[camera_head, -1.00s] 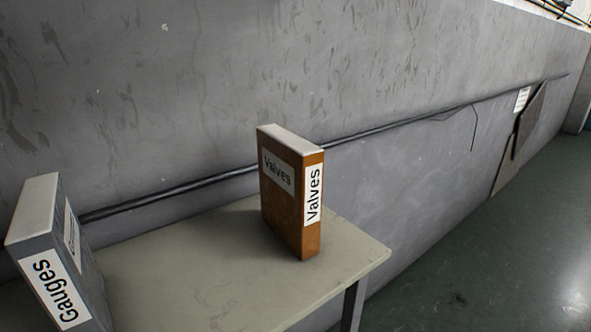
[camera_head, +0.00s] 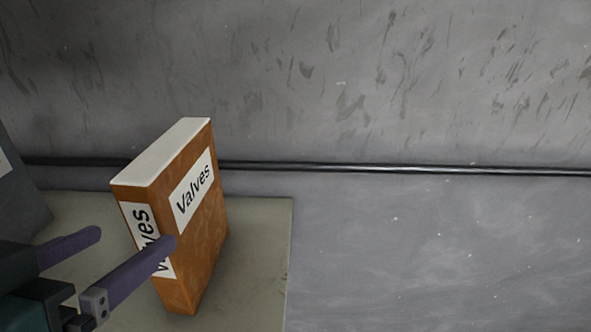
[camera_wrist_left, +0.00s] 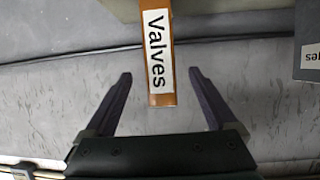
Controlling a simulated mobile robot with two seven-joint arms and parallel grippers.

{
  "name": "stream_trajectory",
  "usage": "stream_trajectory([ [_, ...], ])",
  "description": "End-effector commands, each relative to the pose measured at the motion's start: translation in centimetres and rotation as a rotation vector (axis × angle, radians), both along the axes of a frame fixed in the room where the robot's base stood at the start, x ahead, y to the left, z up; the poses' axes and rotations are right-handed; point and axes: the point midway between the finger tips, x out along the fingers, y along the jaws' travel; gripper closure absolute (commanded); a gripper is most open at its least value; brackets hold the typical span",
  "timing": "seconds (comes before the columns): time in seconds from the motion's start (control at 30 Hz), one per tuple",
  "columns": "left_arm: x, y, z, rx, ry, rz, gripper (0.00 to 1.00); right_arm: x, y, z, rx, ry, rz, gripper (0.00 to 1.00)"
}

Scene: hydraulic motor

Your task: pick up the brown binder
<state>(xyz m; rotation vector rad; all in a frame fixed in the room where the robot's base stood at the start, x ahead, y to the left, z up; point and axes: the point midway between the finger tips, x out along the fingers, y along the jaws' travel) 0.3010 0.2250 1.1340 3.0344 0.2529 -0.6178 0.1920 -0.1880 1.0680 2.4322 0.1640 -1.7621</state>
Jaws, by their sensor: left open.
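The brown binder (camera_head: 205,225), labelled "Valves", stands upright on the table. In the left wrist view the spine of the brown binder (camera_wrist_left: 158,55) lies between the lines of the two fingers, just beyond their tips. My left gripper (camera_head: 135,238) comes in from the lower left with its purple fingers apart and empty. One finger overlaps the binder's spine label in the head view; I cannot tell whether it touches. The left gripper also shows in the wrist view (camera_wrist_left: 160,75), open around the near end of the binder. My right gripper is not in view.
The pale table (camera_head: 262,270) ends just right of the binder. A grey binder (camera_head: 18,195) stands at the left edge, and it also shows in the wrist view (camera_wrist_left: 308,35). A grey wall with a dark pipe (camera_head: 400,169) runs behind the table.

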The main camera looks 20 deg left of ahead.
Motion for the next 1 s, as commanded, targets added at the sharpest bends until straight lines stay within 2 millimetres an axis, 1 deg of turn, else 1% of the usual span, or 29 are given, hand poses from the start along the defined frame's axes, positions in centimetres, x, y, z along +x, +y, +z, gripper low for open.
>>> stream_trajectory([
  [0.07,0.3,0.1,0.0,0.001,-0.01,-0.001,0.09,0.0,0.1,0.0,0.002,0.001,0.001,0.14],
  [0.13,0.9,0.1,-0.2,0.001,-0.013,-0.002,0.09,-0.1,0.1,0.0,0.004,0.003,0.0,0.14],
  [0.3,3.2,0.5,-1.1,0.001,-0.013,-0.002,0.09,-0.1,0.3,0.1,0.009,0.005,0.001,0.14],
  [0.57,5.2,0.9,-1.9,0.001,-0.011,-0.001,0.09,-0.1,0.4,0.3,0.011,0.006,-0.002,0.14],
  [0.8,8.3,1.4,-3.3,0.0,-0.011,-0.001,0.09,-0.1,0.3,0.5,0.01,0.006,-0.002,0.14],
  [0.9,9.0,1.5,-3.6,-0.001,-0.009,-0.001,0.09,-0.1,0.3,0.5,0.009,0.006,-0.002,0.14],
  [1.0,9.1,1.5,-3.7,-0.001,-0.01,-0.001,0.09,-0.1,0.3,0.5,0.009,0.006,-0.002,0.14],
])
